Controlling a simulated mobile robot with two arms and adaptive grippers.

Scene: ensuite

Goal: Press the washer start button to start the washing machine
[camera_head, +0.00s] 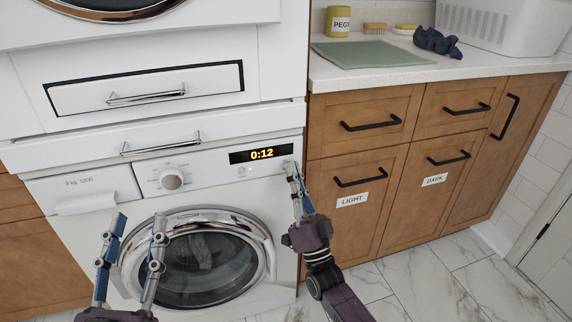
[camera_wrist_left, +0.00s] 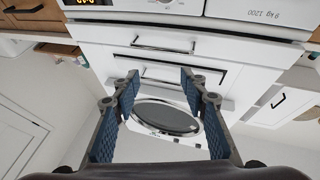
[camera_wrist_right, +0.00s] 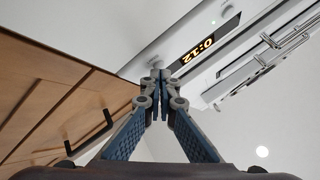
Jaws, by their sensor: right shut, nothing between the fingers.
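The white washing machine (camera_head: 90,225) has a round glass door (camera_head: 205,262), a dial (camera_head: 172,179) and a display (camera_head: 254,154) lit with 0:12. My right gripper (camera_head: 290,166) is shut and empty, its fingertips at the right end of the control panel, just right of and below the display. In the right wrist view its closed tips (camera_wrist_right: 157,76) overlap a pale round button (camera_wrist_right: 153,62); I cannot tell whether they touch it. The tips partly hide this button. My left gripper (camera_head: 140,219) is open and empty in front of the door's left side.
Above the washer is a white drawer (camera_head: 75,96) with a metal handle, under another round-doored machine (camera_head: 110,8). Wooden cabinets labelled LIGHT (camera_head: 352,200) and DARK (camera_head: 434,180) stand on the right. Their counter holds a green cloth (camera_head: 375,53), a dark garment (camera_head: 436,42) and a white basket (camera_head: 490,24).

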